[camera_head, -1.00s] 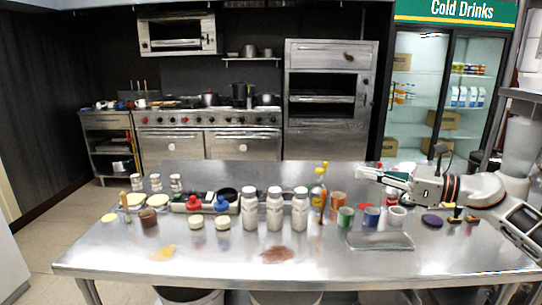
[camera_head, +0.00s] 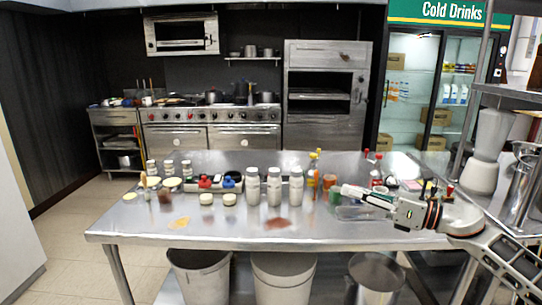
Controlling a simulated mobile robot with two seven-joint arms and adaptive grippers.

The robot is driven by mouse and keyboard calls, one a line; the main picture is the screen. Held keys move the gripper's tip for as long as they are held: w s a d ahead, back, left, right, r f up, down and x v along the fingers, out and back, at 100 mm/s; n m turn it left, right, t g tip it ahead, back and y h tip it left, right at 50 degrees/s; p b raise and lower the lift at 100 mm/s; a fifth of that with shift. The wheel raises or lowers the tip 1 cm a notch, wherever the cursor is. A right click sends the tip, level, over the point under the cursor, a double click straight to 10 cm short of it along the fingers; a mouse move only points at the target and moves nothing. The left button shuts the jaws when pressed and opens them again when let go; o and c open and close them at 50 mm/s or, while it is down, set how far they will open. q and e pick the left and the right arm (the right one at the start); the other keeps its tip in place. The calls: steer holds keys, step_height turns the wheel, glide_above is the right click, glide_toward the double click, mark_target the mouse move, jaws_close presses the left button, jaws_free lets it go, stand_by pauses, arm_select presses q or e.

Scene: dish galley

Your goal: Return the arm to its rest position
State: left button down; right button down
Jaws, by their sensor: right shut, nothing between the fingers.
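My right arm comes in from the right edge. Its gripper (camera_head: 350,191) is over the right part of the steel table (camera_head: 330,226), pointing left. The fingers are together and empty. The gripper hides part of a clear tray (camera_head: 356,213) and some cups behind it. I cannot tell how high the gripper is above the tray. My left gripper is not in view.
Several white bottles (camera_head: 275,187) stand mid-table, with an oil bottle (camera_head: 313,175) and an orange cup (camera_head: 329,181) beside them. Small jars and bowls (camera_head: 207,199) are at left. Bins (camera_head: 283,277) stand below. The front table strip is mostly clear.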

steer(key=s+a+f+m+t+h, duration=0.15)
steer(key=s+f+m, duration=0.25)
steer(key=f+m, duration=0.4)
steer(key=s+a+f+m+t+h+p, duration=0.1)
steer(key=s+f+m+t+h, duration=0.15)
steer(key=f+m, duration=0.45)
steer(key=s+a+f+m+t+h, duration=0.2)
steer(key=s+f+m, duration=0.3)
steer(key=f+m, duration=0.3)
steer(key=s+d+f+m+g+h, duration=0.2)
steer(key=s+f+m+g+h, duration=0.1)
steer(key=s+f+m, duration=0.5)
steer(key=s+d+f+m+g+h, duration=0.2)
steer(key=s+f+m+h, duration=0.2)
steer(key=s+f+m, duration=0.5)
steer(key=s+f+p, duration=0.1)
steer(key=s+f, duration=0.4)
steer(key=s, duration=0.3)
steer(key=shift+s+d+f+g, duration=0.15)
steer(key=shift+f+g, duration=0.05)
steer(key=shift+g, duration=0.2)
